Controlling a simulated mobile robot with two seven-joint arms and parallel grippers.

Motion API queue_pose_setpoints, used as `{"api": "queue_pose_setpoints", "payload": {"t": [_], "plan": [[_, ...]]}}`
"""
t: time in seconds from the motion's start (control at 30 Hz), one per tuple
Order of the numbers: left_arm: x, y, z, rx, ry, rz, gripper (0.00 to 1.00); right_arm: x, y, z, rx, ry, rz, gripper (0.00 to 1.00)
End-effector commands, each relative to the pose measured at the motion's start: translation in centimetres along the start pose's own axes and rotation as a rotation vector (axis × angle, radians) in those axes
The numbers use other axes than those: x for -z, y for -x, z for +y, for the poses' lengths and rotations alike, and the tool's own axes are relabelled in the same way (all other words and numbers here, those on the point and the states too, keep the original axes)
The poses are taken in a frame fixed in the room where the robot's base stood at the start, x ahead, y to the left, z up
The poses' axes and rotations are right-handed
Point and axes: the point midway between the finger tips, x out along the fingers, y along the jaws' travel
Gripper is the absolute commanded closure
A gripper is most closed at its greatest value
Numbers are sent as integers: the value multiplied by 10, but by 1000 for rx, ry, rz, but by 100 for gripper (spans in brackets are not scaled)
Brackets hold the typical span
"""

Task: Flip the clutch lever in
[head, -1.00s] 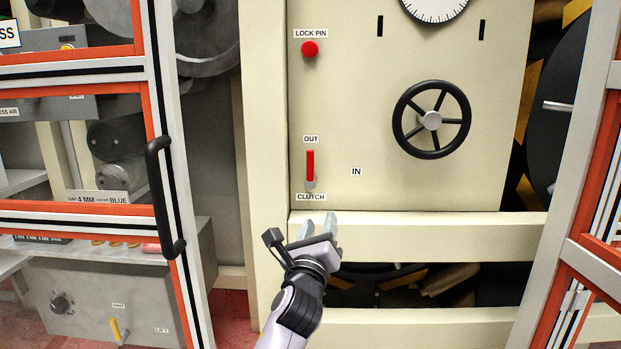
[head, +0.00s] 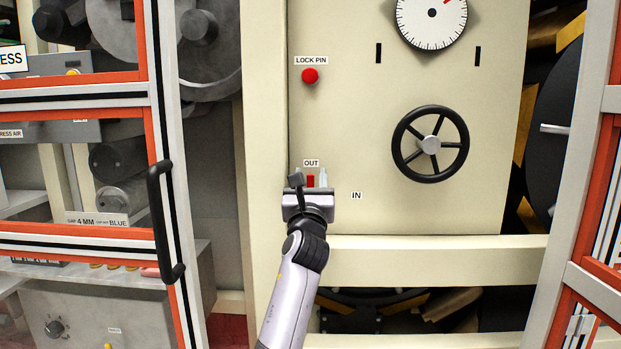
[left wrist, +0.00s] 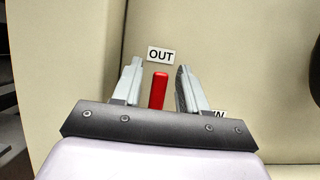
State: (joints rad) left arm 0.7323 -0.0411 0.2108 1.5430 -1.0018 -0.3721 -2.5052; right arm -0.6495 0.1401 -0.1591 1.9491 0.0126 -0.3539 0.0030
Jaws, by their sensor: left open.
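The red clutch lever (head: 310,181) stands upright on the cream panel, pointing at the OUT label (head: 311,163). Its lower part and the CLUTCH label are hidden behind my gripper. The IN label (head: 356,195) is to the right of the lever. My left gripper (head: 310,178) is open in front of the lever. In the left wrist view the red lever (left wrist: 158,90) shows between the two spread fingers (left wrist: 160,85), with a gap on each side. My right gripper is not in view.
The red lock pin knob (head: 310,76) is above on the same panel. A black handwheel (head: 431,146) and a white dial (head: 432,20) are to the right. An orange-framed door with a black handle (head: 160,222) stands at left. The panel right of IN is clear.

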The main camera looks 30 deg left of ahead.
Motion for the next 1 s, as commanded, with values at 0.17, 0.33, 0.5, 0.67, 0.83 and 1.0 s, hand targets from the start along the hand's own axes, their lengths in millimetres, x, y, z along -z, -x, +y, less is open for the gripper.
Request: {"api": "queue_pose_setpoints", "payload": {"t": [0.17, 0.33, 0.5, 0.67, 0.83, 1.0], "plan": [[0, -6, 0, 1, 1, 0, 57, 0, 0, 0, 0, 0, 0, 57], [0, -6, 0, 1, 1, 0, 57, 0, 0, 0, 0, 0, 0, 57], [0, -6, 0, 1, 1, 0, 96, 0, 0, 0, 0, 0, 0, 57], [0, -6, 0, 1, 1, 0, 100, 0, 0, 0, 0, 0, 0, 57], [1, -8, -2, 4, -7, -1, 100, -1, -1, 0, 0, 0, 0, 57], [6, -16, -7, 16, -38, -1, 100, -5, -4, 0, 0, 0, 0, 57]]}}
